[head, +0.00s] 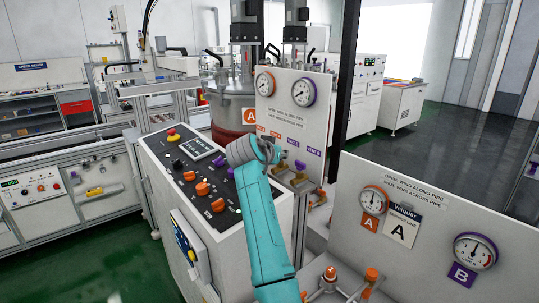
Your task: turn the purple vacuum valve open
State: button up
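A small purple valve wing (300,164) shows in the head view, low on the upright white gauge panel (292,108), above brass-coloured pipe fittings (300,183). It is too small to tell whether the wing lies along or across its pipe. My teal arm reaches up from the bottom middle. My gripper (284,156) is at its far end, close to the left of the purple wing; I cannot tell if they touch. The fingers are small and partly hidden by my wrist, so their opening does not show. The panel carries an orange-rimmed gauge (265,83) and a purple-rimmed gauge (302,92).
A control console (166,165) with orange, black and purple knobs and a red button stands left of my arm. A second gauge panel (424,215), marked A and B, stands front right, with orange-topped fittings (330,273) before it. A dark post (346,85) rises behind. Open floor lies back right.

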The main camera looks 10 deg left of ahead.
jog(key=v, duration=0.9)
jog(key=shift+s, duration=0.2)
jog(key=shift+f, duration=0.15)
